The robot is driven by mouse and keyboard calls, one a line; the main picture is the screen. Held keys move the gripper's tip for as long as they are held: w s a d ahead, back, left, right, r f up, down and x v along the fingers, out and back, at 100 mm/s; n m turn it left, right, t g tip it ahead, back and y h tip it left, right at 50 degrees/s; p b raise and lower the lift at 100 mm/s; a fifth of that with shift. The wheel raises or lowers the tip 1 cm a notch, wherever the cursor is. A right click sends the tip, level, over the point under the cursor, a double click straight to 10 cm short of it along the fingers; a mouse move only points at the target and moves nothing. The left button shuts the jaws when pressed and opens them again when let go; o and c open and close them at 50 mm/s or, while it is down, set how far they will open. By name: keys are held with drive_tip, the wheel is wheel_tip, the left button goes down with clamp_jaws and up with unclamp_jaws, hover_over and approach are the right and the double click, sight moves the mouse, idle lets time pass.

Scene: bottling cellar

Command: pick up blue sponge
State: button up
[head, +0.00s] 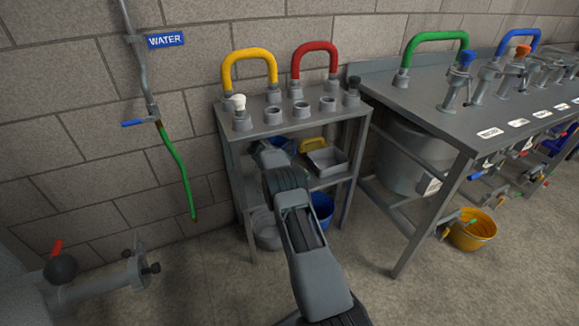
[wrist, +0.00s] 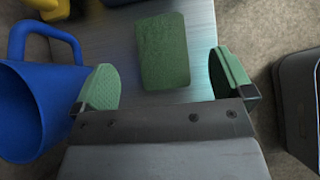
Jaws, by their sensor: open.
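I see no sponge that is clearly blue. A dark green, flat, rectangular sponge (wrist: 163,50) lies on a grey metal shelf (wrist: 110,30) in the wrist view. My gripper (wrist: 164,78) is open, with its green-padded fingers apart on the left and right of the picture. The sponge shows between and just beyond the fingers, and neither finger touches it. In the head view my arm reaches into the small stand's middle shelf and hides the sponge and the fingertips.
A blue jug (wrist: 25,105) with a handle stands close to the left finger. A grey tray (wrist: 297,105) is to the right; it also shows in the head view (head: 328,161). A yellow thing (head: 313,144) sits behind the tray. The stand's top (head: 300,118) lies overhead.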

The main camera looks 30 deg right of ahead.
drive_tip(key=shift+b+x, duration=1.2)
drive_tip(key=shift+x, duration=2.3)
